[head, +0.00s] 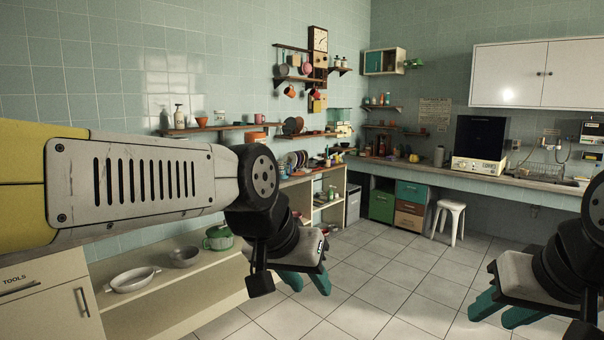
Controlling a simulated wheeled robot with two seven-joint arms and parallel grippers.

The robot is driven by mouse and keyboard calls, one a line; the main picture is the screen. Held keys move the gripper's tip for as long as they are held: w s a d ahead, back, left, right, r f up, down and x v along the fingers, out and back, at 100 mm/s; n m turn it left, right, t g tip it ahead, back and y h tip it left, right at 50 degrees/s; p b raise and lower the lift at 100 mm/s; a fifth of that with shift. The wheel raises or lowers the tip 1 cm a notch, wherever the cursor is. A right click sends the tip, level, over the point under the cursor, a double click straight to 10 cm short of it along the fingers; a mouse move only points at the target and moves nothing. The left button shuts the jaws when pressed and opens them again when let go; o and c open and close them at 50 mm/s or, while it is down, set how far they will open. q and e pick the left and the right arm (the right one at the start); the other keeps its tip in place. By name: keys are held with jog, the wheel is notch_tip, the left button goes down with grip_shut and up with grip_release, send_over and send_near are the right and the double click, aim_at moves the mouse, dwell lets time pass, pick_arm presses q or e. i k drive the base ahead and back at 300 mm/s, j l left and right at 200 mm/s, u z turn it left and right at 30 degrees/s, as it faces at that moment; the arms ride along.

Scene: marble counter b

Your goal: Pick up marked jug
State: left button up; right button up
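I cannot pick out a marked jug for certain; the vessels on the shelves are small, and no mark on them is readable. My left gripper (307,284) hangs over the floor in front of the low shelf unit, its teal fingers apart and nothing seen between them. My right gripper (502,311) is at the lower right, also over the floor, with its teal fingers apart and no object seen between them. Neither gripper touches any vessel. My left arm crosses the left half of the view and hides part of the wall and counter behind it.
A low shelf unit (185,296) holds a white dish (132,280), a grey bowl (184,257) and a green pot (218,238). Wall shelves and a far counter carry several small items. A white stool (449,208) stands near drawers. The tiled floor (385,275) is clear.

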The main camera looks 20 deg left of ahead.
aim_at(283, 164)
jog(key=u, duration=1)
jog(key=i+z, duration=0.1)
jog(key=i, duration=3)
jog(key=i+u, duration=0.15)
jog(key=i, duration=0.4)
jog(key=i+l+u, duration=0.2)
jog(key=i, duration=0.3)
jog(key=i+l+u, duration=0.15)
jog(key=i, duration=0.4)
